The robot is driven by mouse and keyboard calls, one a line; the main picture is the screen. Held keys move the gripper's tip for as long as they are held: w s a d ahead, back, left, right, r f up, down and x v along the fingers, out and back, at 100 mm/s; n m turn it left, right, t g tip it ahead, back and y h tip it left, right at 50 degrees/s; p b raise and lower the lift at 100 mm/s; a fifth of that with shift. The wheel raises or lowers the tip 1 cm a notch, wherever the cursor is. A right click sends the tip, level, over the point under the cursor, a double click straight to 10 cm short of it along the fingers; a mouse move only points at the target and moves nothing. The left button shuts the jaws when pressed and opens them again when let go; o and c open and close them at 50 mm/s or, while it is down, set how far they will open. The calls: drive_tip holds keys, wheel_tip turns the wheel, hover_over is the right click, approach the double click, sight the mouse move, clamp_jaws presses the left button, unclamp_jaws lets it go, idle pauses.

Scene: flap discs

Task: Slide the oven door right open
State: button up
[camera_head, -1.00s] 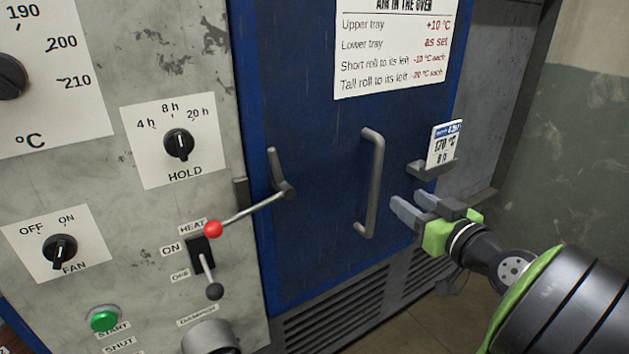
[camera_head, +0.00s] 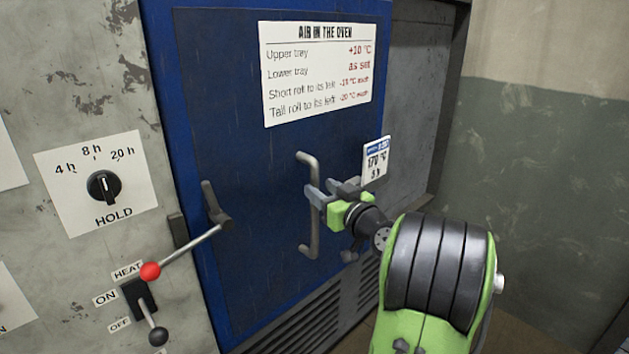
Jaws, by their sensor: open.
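The oven door (camera_head: 255,170) is a dark blue panel and stands closed in its blue frame. Its grey upright bar handle (camera_head: 314,236) is right of the door's middle. My gripper (camera_head: 320,193), grey fingers on a green body, is open at the handle's mid-height. Its fingertips overlap the bar in the picture and hide part of it; I cannot tell whether the bar lies between them. A latch lever with a red knob (camera_head: 150,271) reaches down and left from a pivot at the door's left edge.
A grey control panel with a HOLD dial (camera_head: 104,187) and a heat switch (camera_head: 140,297) stands on the left. A 170 °C card (camera_head: 376,160) sits just behind and right of my gripper. An air notice (camera_head: 318,72) is on the door. Bare wall is at right.

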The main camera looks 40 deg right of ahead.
sight(317, 186)
drive_tip(key=w, duration=0.4)
drive_tip(key=shift+d, duration=0.3)
drive_tip(key=shift+s, duration=0.1)
clamp_jaws()
